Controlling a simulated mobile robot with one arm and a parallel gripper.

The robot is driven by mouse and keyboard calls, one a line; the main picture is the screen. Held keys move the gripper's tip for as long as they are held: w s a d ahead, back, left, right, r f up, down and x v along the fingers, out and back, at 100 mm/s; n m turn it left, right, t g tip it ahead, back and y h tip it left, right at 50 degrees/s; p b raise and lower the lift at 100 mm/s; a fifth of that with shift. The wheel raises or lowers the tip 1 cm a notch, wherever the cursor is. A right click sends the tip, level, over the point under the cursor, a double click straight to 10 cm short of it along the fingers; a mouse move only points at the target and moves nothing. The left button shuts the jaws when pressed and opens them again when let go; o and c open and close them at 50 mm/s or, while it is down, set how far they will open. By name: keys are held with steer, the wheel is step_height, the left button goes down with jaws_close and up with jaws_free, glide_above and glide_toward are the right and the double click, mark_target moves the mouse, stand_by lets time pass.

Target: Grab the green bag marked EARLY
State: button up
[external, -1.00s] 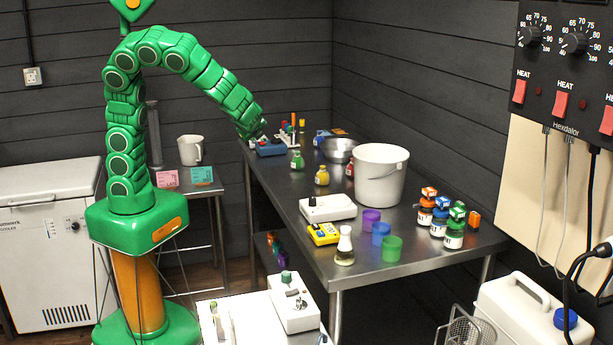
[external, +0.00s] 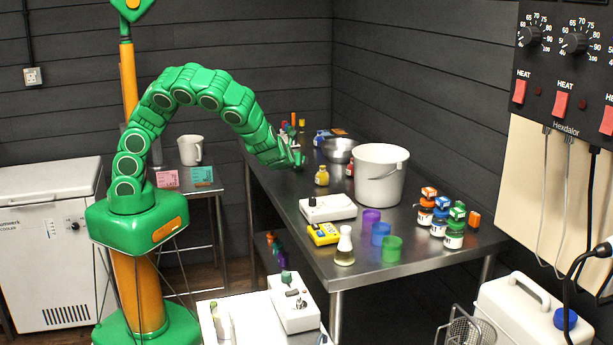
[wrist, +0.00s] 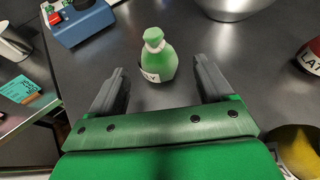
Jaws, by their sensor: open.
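The green bag (wrist: 158,62) stands upright on the dark steel table in the wrist view, with a tied neck. Its white label is partly visible and ends in "LY"; the rest is turned out of sight. My gripper (wrist: 159,75) is open and empty, one finger to each side of the bag. The bag stands between and slightly beyond the fingertips, with a gap on both sides. In the external view my gripper (external: 299,161) is low over the table's far part and hides the bag.
A yellow bag (wrist: 297,150) is close at my gripper's right. A red bag (wrist: 312,56) stands farther right. A metal bowl (wrist: 238,8) is behind, and a blue device (wrist: 82,22) is back left. The white bucket (external: 380,180) stands right of the bags.

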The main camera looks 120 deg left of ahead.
steer(key=shift+a+f, duration=0.3)
steer(key=shift+s+x, duration=0.2)
steer(key=shift+x, duration=3.45)
steer(key=shift+r, duration=0.1)
steer(key=shift+c, duration=0.5)
steer(key=c, duration=1)
steer(key=shift+r, duration=0.45)
steer(key=shift+c, duration=0.3)
step_height(320, 180, up, 2)
steer(key=shift+r, duration=0.1)
steer(key=s+d+r, duration=0.8)
steer(key=d+r, duration=0.2)
steer(key=d, duration=0.1)
steer(key=shift+s+d, duration=0.15)
steer(key=shift+d, duration=0.05)
